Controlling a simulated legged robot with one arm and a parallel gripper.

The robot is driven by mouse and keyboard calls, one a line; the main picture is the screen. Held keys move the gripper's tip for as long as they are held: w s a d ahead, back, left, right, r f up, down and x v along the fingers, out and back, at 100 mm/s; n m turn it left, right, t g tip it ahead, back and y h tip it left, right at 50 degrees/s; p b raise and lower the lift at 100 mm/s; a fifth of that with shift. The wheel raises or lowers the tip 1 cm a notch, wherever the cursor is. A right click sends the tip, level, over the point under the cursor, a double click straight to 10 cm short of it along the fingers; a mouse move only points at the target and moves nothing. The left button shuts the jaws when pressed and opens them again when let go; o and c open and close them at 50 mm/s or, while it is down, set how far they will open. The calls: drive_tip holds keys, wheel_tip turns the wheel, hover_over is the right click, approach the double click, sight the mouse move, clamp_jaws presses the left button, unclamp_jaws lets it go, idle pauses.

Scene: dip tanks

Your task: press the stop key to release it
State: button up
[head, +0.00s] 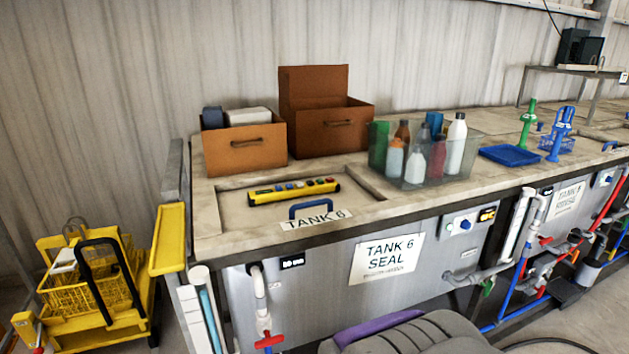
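A yellow control pendant (260,196) lies on the closed lid of Tank 6 (240,215), behind the blue lid handle (311,208). A row of several small coloured keys runs along its top, some blue and some red, with a green one near the right end. The keys are too small to tell which is the stop key or whether it is pressed in. A panel (470,224) with round knobs and a small display is on the tank front. My gripper is not in view.
Two brown boxes (245,149) and a clear bin (430,172) of bottles stand behind and right of the pendant. A grey seat (420,336) with a purple part is in front of the tank. A yellow cart (95,295) stands at left. Pipes (262,300) run down the tank fronts.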

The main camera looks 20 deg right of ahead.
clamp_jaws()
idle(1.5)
